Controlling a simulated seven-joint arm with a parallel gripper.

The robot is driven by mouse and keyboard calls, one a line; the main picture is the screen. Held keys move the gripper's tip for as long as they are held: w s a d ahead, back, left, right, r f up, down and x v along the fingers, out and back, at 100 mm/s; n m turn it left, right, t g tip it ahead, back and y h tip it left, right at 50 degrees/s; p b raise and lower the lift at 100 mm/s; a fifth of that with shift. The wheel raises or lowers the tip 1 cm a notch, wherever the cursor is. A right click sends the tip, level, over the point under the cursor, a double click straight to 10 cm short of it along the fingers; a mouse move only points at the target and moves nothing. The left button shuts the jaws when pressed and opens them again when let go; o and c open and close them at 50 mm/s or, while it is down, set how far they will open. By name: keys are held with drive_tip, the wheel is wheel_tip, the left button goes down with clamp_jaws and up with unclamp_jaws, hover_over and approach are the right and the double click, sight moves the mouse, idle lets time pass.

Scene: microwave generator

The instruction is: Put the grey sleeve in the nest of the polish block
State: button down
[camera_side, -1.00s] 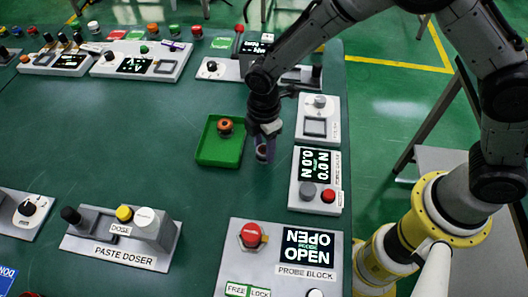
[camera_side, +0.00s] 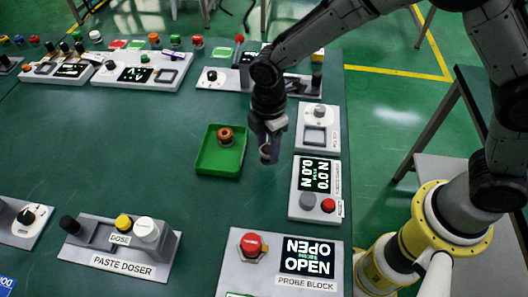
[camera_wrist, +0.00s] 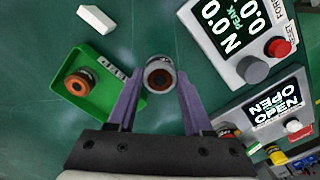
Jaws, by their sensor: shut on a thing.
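The grey sleeve (camera_wrist: 160,75) is a short ring with a dark reddish inside. My gripper (camera_wrist: 158,84) is shut on it, a purple finger on each side. In the side view my gripper (camera_side: 268,155) points down between the green tray and the right-hand panels, and the sleeve shows only partly between the fingers. It looks held above the table; the exact height is unclear. The small white panel with a grey knob and a square recess (camera_side: 316,136), right of my gripper, may be the polish block; its label is too small to read surely.
A green tray (camera_side: 208,165) with an orange-and-dark ring part (camera_side: 225,135) stands left. A force gauge panel (camera_side: 305,196) is just right, with the probe block (camera_side: 262,276) in front. The paste doser (camera_side: 110,250) is front left. A white bar (camera_wrist: 95,18) lies beyond the tray. The middle table is clear.

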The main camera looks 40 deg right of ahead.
drive_tip(key=s+d+r, duration=0.7)
drive_tip(key=s+r, duration=0.2)
drive_tip(key=s, duration=0.2)
drive_tip(key=s+d+r+n, duration=0.15)
drive_tip(key=s+d, duration=0.25)
drive_tip(key=d, duration=0.6)
hover_over(315, 137)
drive_tip(key=shift+m, duration=0.45)
wheel_tip(315, 137, down, 9)
drive_tip(key=shift+a+f, duration=0.1)
drive_tip(key=shift+f, duration=1.6)
drive_tip(key=shift+f, duration=0.15)
